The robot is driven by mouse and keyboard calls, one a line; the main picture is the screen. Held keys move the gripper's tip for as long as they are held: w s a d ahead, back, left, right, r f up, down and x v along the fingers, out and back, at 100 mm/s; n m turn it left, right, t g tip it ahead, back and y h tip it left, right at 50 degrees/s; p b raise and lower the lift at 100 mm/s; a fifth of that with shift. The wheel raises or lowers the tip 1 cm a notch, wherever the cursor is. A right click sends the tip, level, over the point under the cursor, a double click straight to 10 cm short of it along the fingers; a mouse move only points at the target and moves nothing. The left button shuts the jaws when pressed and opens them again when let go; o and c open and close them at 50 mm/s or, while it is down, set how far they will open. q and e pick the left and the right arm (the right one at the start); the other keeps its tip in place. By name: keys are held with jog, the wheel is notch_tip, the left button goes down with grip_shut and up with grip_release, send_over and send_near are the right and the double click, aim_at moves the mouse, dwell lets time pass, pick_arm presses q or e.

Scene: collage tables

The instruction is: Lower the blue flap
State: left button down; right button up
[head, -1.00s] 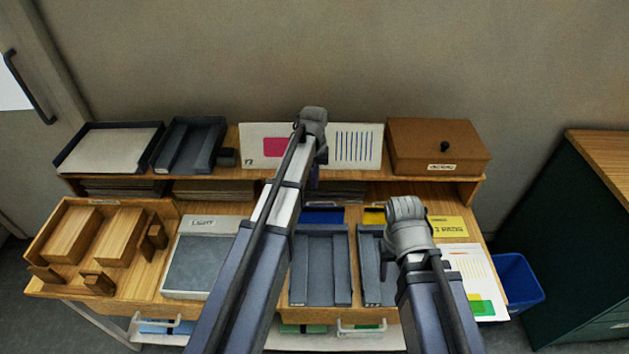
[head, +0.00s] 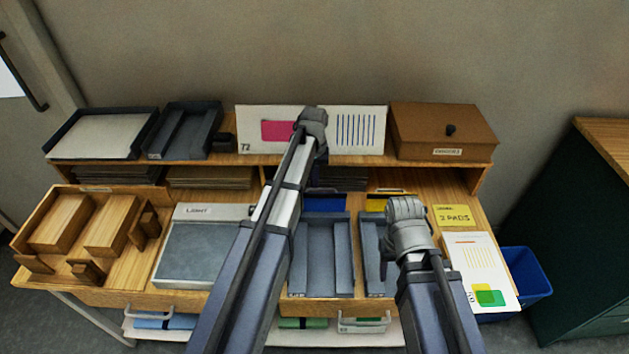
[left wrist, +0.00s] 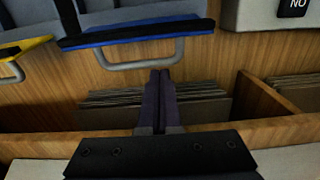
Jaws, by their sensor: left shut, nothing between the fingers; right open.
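The blue flap (head: 325,203) is at the back end of a dark grey tray (head: 322,255) on the table, partly covered by my left arm in the head view. In the left wrist view the flap (left wrist: 135,32) shows as a blue-edged panel with a grey bar handle (left wrist: 125,65). My left gripper (left wrist: 160,73) is shut and empty, its fingertips right by the handle bar; I cannot tell whether they touch. It also shows in the head view (head: 315,172) in front of the shelf. My right gripper (head: 387,262) is over the neighbouring tray, mostly hidden by its wrist.
A yellow flap (head: 376,204) is beside the blue one. Stacked boards (left wrist: 110,98) lie under the shelf near the left gripper. The shelf (head: 355,160) holds trays, a card and a brown box (head: 445,128). A light box (head: 195,258) is left of the trays.

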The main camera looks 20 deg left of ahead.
pick_arm(q)
jog(key=shift+s+d+r, duration=0.1)
jog(key=shift+s+r, duration=0.05)
jog(key=shift+s, duration=0.1)
